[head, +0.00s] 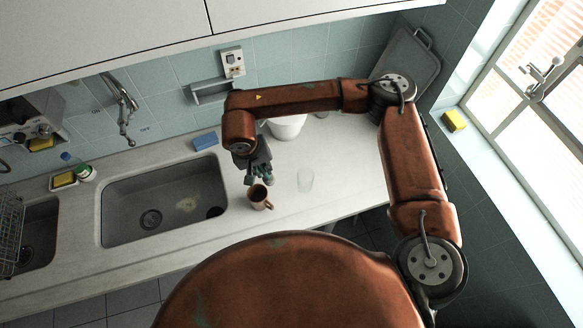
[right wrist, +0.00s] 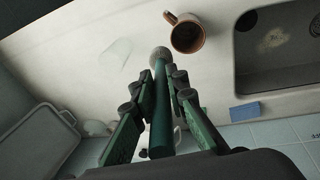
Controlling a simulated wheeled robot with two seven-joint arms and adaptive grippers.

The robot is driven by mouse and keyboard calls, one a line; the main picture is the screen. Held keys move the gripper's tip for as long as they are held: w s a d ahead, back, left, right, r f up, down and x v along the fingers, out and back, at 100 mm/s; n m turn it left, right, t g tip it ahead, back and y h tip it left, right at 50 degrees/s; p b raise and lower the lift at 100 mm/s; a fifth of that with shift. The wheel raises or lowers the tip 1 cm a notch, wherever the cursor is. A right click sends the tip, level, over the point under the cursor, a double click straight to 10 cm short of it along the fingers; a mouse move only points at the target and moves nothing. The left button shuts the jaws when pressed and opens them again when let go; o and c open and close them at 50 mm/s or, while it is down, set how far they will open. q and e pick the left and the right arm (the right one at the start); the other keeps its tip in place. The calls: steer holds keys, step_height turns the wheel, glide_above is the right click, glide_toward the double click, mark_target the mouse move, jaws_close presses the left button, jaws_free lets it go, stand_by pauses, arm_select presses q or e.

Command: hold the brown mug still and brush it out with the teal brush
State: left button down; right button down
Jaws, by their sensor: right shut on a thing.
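The brown mug (head: 259,197) stands upright on the counter to the right of the sink, its handle toward the lower right. It also shows in the right wrist view (right wrist: 187,38), its opening facing up. My right gripper (head: 260,176) is just behind and above the mug. In the right wrist view its fingers (right wrist: 161,88) are shut on the handle of the teal brush (right wrist: 160,115). The brush's grey head (right wrist: 160,54) appears beside the mug, outside its opening. My left gripper is in neither view.
A white bowl-like container (head: 287,128) is behind my right arm. The sink (head: 165,197) lies left, and a blue sponge (head: 205,141) is near the wall. The counter in front of the glass is clear.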

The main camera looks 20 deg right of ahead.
steer(key=w+a+f+y, duration=0.1)
steer(key=a+f, duration=0.3)
steer(key=f, duration=0.9)
stand_by(0.9)
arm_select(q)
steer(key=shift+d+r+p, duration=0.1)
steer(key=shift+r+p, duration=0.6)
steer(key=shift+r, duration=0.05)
arm_select(e)
steer(key=shift+r, duration=2.5)
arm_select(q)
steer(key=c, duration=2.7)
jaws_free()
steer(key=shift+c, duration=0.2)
